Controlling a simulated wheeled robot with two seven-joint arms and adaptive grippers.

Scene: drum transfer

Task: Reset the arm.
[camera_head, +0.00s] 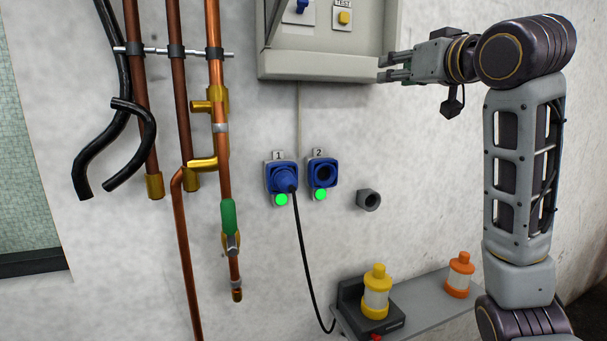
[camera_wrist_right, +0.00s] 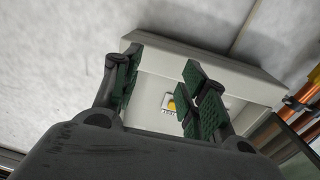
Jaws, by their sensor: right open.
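My right arm rises at the right of the head view and bends left at its top. My right gripper (camera_head: 396,67) points left, beside the lower right corner of the grey control box (camera_head: 330,66). In the right wrist view the right gripper (camera_wrist_right: 157,88) shows two green-padded fingers spread apart with nothing between them. Beyond them is the box (camera_wrist_right: 250,84) with a yellow button (camera_wrist_right: 171,105). The gap between the fingers and the box is hard to judge. My left gripper is in neither view.
Blue sockets 1 (camera_head: 281,178) and 2 (camera_head: 322,174) show green lights; a plug with black cable sits in socket 1. Copper pipes (camera_head: 222,150) run down the left wall.

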